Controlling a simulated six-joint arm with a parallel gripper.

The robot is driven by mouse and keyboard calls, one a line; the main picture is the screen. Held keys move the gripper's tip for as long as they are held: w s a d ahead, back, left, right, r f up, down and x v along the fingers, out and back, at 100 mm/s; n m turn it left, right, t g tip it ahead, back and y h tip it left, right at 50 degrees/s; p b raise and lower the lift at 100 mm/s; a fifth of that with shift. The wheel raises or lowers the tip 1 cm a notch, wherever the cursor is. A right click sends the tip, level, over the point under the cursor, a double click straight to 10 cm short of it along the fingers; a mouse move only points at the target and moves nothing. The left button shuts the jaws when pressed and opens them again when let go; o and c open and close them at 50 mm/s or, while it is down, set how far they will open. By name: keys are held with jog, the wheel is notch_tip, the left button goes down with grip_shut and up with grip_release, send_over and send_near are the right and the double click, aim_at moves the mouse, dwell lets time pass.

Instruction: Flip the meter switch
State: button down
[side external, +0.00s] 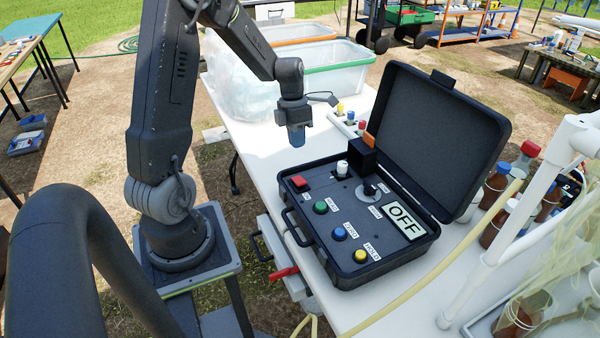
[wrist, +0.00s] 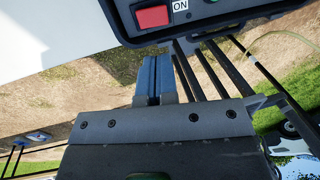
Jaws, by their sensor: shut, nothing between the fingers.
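The meter is an open black case (side external: 350,268) on the white table, and its display (side external: 405,222) reads OFF. A red square switch (side external: 299,182) sits at the panel's left corner; it also shows in the wrist view (wrist: 153,17) beside an ON label (wrist: 180,5). I cannot tell which way it is set. My gripper (side external: 297,142) hangs fingers-down, apart from the case, up and to the left of the panel in the side view. Its blue fingers (wrist: 153,80) are shut together and empty, with their tips below the red switch in the wrist view.
Green (side external: 320,207), blue (side external: 339,234) and yellow (side external: 360,256) buttons and a dial (side external: 370,190) share the panel. The raised lid (side external: 435,140) stands behind it. Clear bins (side external: 337,75) are at the back. A white pipe frame (side external: 490,255) and bottles stand at right.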

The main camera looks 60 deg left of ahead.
aim_at(299, 179)
jog(key=f, duration=0.3)
jog(key=d+f, duration=0.1)
jog(key=f, duration=0.3)
jog(key=d+f, duration=0.1)
jog(key=f, duration=0.2)
jog(key=shift+f, duration=0.15)
jog(key=shift+d+f, duration=0.15)
jog(key=shift+f, duration=0.2)
jog(key=shift+a+r, duration=0.1)
jog(key=shift+a, duration=0.75)
jog(key=shift+r, duration=0.15)
notch_tip(299, 179, up, 14)
jog(key=a, duration=0.2)
jog(key=shift+a+f, duration=0.2)
jog(key=shift+a, duration=0.15)
